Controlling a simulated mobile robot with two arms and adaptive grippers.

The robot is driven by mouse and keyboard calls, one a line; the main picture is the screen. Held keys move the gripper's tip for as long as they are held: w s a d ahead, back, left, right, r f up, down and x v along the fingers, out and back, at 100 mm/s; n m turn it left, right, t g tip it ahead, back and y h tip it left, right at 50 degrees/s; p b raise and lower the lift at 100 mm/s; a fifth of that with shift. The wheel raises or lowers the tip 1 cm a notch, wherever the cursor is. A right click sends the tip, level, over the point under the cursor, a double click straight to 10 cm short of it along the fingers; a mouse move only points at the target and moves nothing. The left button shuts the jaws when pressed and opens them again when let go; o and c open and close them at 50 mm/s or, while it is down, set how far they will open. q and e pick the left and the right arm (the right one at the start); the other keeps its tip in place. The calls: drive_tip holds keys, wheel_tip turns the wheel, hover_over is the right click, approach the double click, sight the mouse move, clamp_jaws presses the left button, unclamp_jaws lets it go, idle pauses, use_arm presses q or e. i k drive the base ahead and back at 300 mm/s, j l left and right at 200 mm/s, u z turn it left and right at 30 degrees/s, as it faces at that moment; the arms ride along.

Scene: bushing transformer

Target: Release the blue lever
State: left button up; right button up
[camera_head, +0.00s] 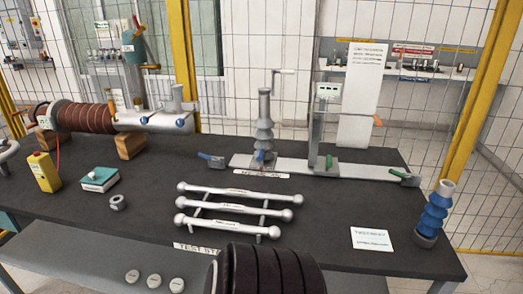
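A blue lever (211,160) sits at the left end of a long white base plate (292,168) on the dark table. It lies low and slants; whether it is latched is too small to tell. A second small blue handle (260,156) is at the foot of a grey ribbed insulator (264,125) on the same plate. Green handles sit at the foot of the grey upright post (322,130) and at the plate's right end (409,180). Neither of my grippers shows in this view.
Three silver rods (240,192) lie on a rack in front of the plate. A blue insulator (435,213) stands at right. A brown-coiled bushing (85,117), yellow box (44,172) and teal box (100,179) are at left. A black ribbed cylinder (268,270) fills the bottom middle.

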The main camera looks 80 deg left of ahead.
sight(218, 162)
drive_tip(key=u, duration=3.15)
drive_tip(key=l+z, duration=0.25)
drive_tip(key=l, duration=0.2)
drive_tip(key=i+l+z, duration=0.25)
drive_tip(key=l, duration=0.2)
drive_tip(key=k, duration=0.05)
